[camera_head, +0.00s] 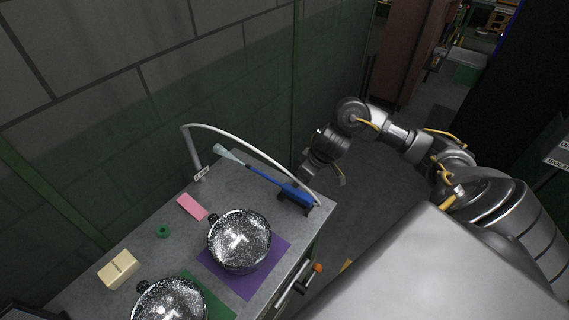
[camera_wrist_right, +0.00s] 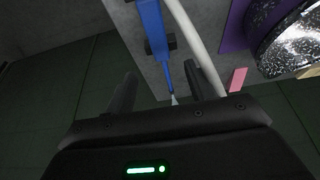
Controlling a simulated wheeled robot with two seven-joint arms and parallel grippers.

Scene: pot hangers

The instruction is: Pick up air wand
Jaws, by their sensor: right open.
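The air wand (camera_head: 295,193) has a blue body, a long thin shaft and a pale conical tip. It rests near the far right corner of the grey counter (camera_head: 232,187), with a white hose (camera_head: 262,144) arching over it. My right gripper (camera_head: 325,178) is open and empty beyond the counter's right edge, close to the wand's handle end. In the right wrist view, the blue wand (camera_wrist_right: 153,28) appears in line with the gap between the open fingers (camera_wrist_right: 163,92); I cannot tell the depth between them. My left gripper is not in view.
Two speckled pots (camera_head: 239,240) stand on purple (camera_head: 240,281) and green mats. A pink block (camera_head: 192,207), a green ring (camera_head: 162,231) and a cream block (camera_head: 119,269) lie behind them. A wall (camera_head: 130,100) borders the counter's back. Open floor lies right of the counter.

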